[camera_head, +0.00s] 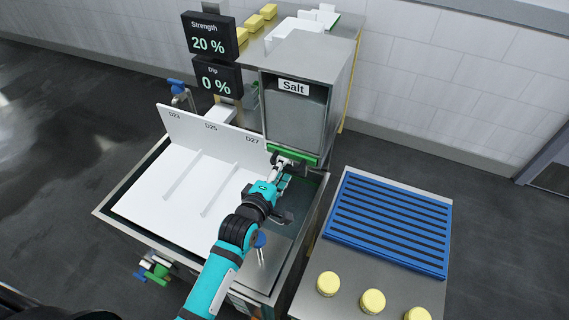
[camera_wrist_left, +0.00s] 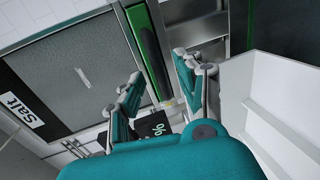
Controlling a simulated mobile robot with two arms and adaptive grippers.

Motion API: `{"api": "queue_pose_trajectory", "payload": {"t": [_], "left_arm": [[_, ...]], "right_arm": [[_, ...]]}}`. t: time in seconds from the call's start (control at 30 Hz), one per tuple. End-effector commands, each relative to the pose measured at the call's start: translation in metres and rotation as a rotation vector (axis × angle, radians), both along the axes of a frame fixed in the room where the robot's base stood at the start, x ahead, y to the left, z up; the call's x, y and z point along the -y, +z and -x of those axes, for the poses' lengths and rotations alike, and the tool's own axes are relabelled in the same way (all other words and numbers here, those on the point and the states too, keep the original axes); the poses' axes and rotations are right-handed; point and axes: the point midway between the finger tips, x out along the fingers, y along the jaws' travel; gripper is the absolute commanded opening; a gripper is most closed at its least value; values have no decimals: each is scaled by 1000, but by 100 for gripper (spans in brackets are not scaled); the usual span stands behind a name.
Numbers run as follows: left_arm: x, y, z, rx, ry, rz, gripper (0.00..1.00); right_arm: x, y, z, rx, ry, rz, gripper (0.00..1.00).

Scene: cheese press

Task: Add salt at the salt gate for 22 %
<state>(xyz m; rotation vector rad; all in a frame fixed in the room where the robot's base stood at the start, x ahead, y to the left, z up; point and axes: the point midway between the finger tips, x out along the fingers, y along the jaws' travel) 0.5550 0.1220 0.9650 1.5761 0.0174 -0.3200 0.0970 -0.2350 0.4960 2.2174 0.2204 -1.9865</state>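The salt hopper (camera_head: 297,115) is a grey box labelled "Salt" at the back of the brine tank. A green salt gate strip (camera_head: 293,154) runs along its lower edge, and it also shows in the left wrist view (camera_wrist_left: 148,50). My left gripper (camera_head: 283,172) is just below and in front of the green strip. In the left wrist view its two teal fingers (camera_wrist_left: 160,72) stand apart near the strip, with nothing visibly clamped between them. The Strength display (camera_head: 208,38) reads 20 % and the Dip display (camera_head: 216,79) reads 0 %. My right gripper is not in view.
The tank (camera_head: 118,208) holds a white divided tray (camera_head: 165,200) marked D23, D25, D27. A blue slatted rack (camera_head: 390,222) and several yellow cheeses (camera_head: 373,301) are on the table at right. A blue-knobbed lever (camera_head: 260,241) stands beside my left arm.

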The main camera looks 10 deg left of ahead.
Motion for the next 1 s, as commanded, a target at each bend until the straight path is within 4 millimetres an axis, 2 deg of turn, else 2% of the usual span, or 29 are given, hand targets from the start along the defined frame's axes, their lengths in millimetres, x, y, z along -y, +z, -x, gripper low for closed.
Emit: {"api": "queue_pose_trajectory", "payload": {"t": [0.1, 0.2, 0.53, 0.8, 1.0], "left_arm": [[3, -2, -15, 1, 0, 0, 36], [4, -4, -21, 1, 0, 0, 36], [5, -6, -25, 0, 0, 0, 36], [5, -6, -24, 0, 0, 0, 2], [5, -6, -24, 0, 0, 0, 0]], "right_arm": [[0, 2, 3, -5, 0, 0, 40], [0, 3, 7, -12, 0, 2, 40], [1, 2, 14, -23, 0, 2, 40], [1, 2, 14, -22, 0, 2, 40], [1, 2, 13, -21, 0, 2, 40]]}}
